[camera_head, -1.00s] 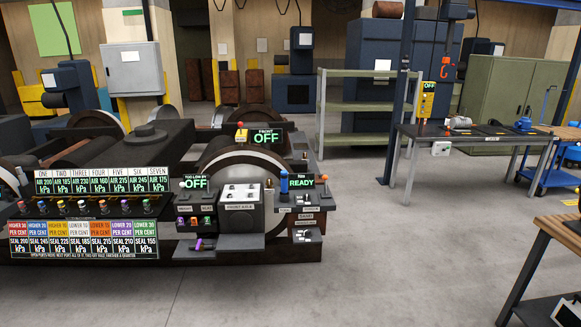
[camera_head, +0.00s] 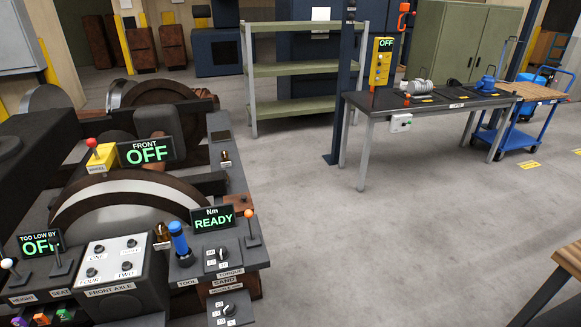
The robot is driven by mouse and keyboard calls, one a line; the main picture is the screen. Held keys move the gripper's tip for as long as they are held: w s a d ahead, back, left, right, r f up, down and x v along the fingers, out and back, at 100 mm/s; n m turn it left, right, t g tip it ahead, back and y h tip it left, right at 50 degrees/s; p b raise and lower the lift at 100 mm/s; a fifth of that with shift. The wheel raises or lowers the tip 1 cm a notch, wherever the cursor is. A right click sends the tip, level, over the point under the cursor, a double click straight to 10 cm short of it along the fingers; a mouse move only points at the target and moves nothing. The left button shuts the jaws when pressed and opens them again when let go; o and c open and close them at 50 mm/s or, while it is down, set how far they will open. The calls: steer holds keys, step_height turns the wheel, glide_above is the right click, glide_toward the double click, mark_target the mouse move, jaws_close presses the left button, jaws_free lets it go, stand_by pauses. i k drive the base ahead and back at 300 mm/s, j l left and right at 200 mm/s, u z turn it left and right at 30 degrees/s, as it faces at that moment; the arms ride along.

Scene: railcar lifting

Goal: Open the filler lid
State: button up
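My gripper is not in view. I cannot make out a thing that is clearly the filler lid. The wheel assembly (camera_head: 130,197) fills the left side, with a large wheel between dark frame parts. A small brass-coloured fitting (camera_head: 162,234) stands beside the front axle box (camera_head: 110,270). Another small fitting with a label (camera_head: 225,158) sits farther back on the frame. Both are too small to tell what they are. A blue-handled tool (camera_head: 179,240) stands upright at the label TOOL. Displays read FRONT OFF (camera_head: 147,151), Nm READY (camera_head: 212,219) and TOO LOW BY OFF (camera_head: 40,243).
A workbench (camera_head: 375,101) with a yellow OFF box (camera_head: 381,62) and several tools stands at the back right. A green shelf rack (camera_head: 305,69) and a blue cart (camera_head: 520,138) are behind. A table corner (camera_head: 568,258) juts in at lower right. The middle floor is clear.

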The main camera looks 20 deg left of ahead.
mark_target(242, 202)
steer(key=i+u, duration=0.2)
steer(key=i, duration=0.25)
steer(key=i+l+u, duration=0.15)
steer(key=i, duration=0.3)
steer(key=i+l+u, duration=0.2)
steer(key=i, duration=0.2)
steer(key=i+j+u, duration=0.1)
steer(key=u, duration=0.3)
steer(key=i+u, duration=0.3)
steer(key=u, duration=0.15)
steer(key=i+l+u, duration=0.1)
steer(key=u, duration=0.3)
steer(key=i+l+u, duration=0.2)
steer(key=u, duration=0.25)
steer(key=i+l+u, duration=0.2)
steer(key=u, duration=0.2)
steer(key=i+l+u, duration=0.25)
steer(key=u, duration=0.2)
steer(key=i+l+u, duration=0.5)
steer(key=k+j, duration=0.1)
